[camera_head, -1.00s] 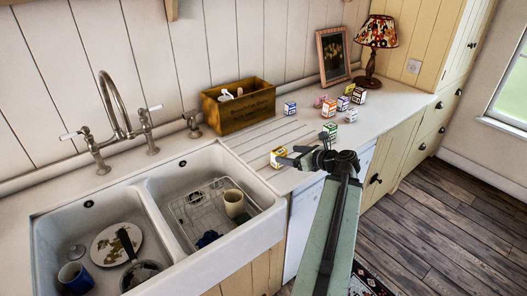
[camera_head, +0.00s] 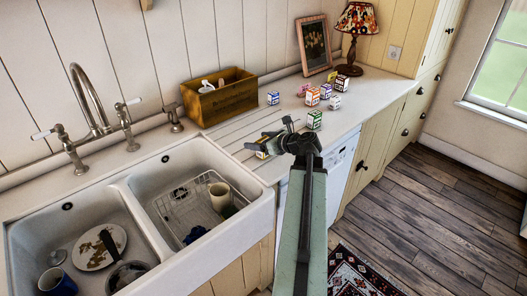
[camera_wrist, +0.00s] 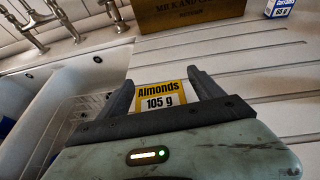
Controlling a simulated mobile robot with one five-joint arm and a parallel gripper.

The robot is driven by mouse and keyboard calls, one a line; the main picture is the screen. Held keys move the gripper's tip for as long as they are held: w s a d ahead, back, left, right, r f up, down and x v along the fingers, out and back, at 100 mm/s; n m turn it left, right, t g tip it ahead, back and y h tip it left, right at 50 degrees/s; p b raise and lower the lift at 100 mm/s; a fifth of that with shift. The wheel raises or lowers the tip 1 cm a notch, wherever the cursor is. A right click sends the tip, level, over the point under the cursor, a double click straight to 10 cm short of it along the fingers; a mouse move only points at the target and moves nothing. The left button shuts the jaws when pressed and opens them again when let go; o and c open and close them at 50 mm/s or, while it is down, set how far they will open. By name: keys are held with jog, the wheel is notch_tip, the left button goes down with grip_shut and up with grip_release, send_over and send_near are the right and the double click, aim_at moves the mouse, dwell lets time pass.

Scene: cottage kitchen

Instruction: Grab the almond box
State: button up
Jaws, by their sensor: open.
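The almond box (camera_wrist: 158,95) is a small yellow and white box with "Almonds 105 g" on the face toward the wrist camera. In the wrist view it shows between the two dark fingers of my gripper (camera_wrist: 162,80), its lower part hidden by the gripper body. The fingers stand apart, with no clear contact on the box. In the camera_head view my gripper (camera_head: 264,143) is over the grooved drainboard right of the sink, and it hides most of the almond box (camera_head: 262,154).
Several other small boxes stand to the right, the nearest a green one (camera_head: 314,119). A wooden crate (camera_head: 222,100) is at the wall. The double sink (camera_head: 120,187) holds dishes and a wire rack. A lamp (camera_head: 356,32) and picture frame (camera_head: 314,45) stand at the back.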

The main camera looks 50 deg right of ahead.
jog(key=c, duration=1.5)
jog(key=shift+c, duration=0.2)
jog(key=shift+r+p, duration=0.65)
jog(key=shift+p, duration=0.1)
jog(key=r+p, duration=0.3)
jog(key=shift+s+d, duration=0.1)
jog(key=shift+s, duration=0.1)
jog(key=s+d, duration=0.2)
jog(key=s, duration=0.5)
jog(key=s+d, duration=0.2)
jog(key=s, duration=0.6)
jog(key=shift+d+r+p, duration=0.3)
jog(key=shift+r, duration=0.05)
